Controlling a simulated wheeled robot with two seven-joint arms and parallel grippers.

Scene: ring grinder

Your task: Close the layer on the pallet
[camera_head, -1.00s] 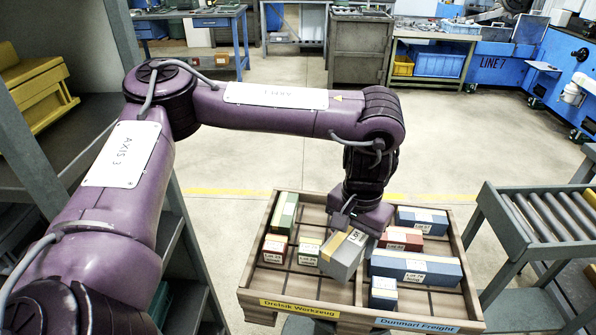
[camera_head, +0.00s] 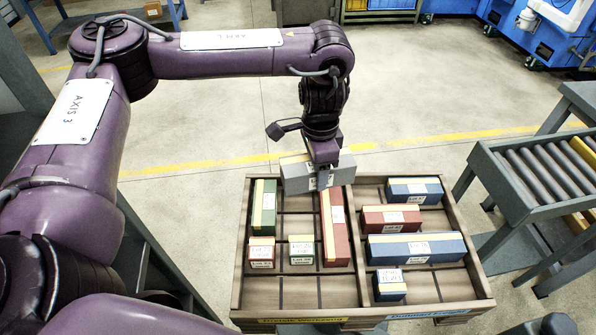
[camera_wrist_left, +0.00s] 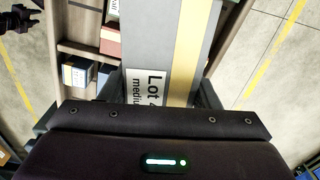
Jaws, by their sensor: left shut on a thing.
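My left gripper (camera_head: 323,172) is shut on a grey box (camera_head: 297,177) with a yellow band and a white label. It holds the box over the far edge of the left half of the wooden pallet (camera_head: 239,285). The box fills the middle of the left wrist view (camera_wrist_left: 146,40), its label partly hidden by the gripper. The left half holds a long green box (camera_head: 262,207), a small red box (camera_head: 261,252), a small green box (camera_head: 301,252) and a long red box (camera_head: 337,230). My right gripper is not identifiable in these views.
The pallet's right half holds a blue box (camera_head: 414,190), a red box (camera_head: 391,218), a long blue box (camera_head: 417,248) and a small blue box (camera_head: 389,285). Bare floor shows between green and red boxes and along the front. A roller conveyor (camera_head: 540,175) stands at right.

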